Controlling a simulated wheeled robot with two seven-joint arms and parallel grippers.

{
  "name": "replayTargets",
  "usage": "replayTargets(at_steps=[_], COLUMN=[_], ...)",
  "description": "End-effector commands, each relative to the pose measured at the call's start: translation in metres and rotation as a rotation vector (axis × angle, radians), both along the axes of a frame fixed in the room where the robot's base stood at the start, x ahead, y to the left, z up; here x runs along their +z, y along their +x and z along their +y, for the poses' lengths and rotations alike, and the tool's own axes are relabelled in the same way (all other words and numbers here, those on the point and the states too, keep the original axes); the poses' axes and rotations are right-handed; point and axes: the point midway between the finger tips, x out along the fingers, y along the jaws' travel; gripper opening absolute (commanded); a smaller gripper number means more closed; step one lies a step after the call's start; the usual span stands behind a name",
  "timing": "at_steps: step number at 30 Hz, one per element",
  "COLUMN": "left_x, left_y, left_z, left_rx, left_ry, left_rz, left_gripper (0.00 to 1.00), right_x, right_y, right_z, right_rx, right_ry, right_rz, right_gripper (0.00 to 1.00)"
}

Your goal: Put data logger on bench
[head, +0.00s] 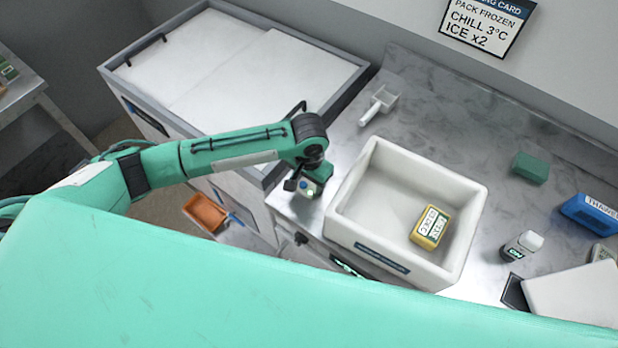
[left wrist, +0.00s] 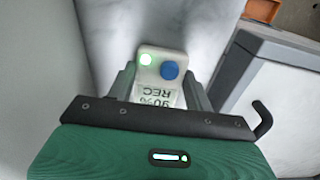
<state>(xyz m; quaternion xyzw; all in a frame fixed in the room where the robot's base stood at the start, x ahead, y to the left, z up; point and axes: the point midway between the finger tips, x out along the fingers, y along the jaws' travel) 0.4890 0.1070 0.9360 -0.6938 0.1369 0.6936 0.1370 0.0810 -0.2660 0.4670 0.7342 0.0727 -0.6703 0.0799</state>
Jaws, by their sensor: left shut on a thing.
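The data logger is a small white device with a blue button, a lit green light and a label reading "REC". It shows in the left wrist view (left wrist: 160,66) between my fingers and, small, in the head view (head: 308,187). My left gripper (head: 304,188) is shut on it, just left of the white bin, over the left front part of the bench. The grey marbled bench (head: 440,118) runs along the wall. I cannot tell whether the logger touches the bench top. My right gripper is not in view.
A white bin (head: 357,185) holding a yellow labelled pack (head: 430,227) stands close right of the gripper. A white scoop (head: 379,103) lies behind. A lidded chest (head: 250,75) is at left. A green block (head: 531,167), blue box (head: 590,214) and bottle (head: 522,245) stand right.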

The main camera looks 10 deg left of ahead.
Motion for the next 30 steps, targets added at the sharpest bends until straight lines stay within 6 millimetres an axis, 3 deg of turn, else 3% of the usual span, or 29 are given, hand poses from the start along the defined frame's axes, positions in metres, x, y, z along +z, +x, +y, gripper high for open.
replayTargets(at_steps=[10,11,13,14,24,30], left_x=[-0.003,-0.002,-0.002,-0.002,0.001,0.031], left_y=[0.0,0.0,0.0,0.0,0.0,0.001], left_z=[0.0,0.0,0.0,0.0,0.0,-0.001], left_rx=[0.0,0.0,0.0,0.0,-0.001,-0.001], left_ry=[0.0,0.0,0.0,0.0,-0.001,-0.003], left_rz=[0.0,-0.001,-0.001,-0.001,-0.002,-0.004], left_gripper=[0.28,0.58,0.72,0.74,0.74,0.74], right_x=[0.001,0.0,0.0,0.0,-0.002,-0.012], right_y=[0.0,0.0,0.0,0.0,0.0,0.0], right_z=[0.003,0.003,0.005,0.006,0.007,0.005], right_rx=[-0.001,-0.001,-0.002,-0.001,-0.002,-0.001], right_ry=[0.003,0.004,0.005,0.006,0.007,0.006], right_rz=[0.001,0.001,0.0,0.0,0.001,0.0], right_gripper=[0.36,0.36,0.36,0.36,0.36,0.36])
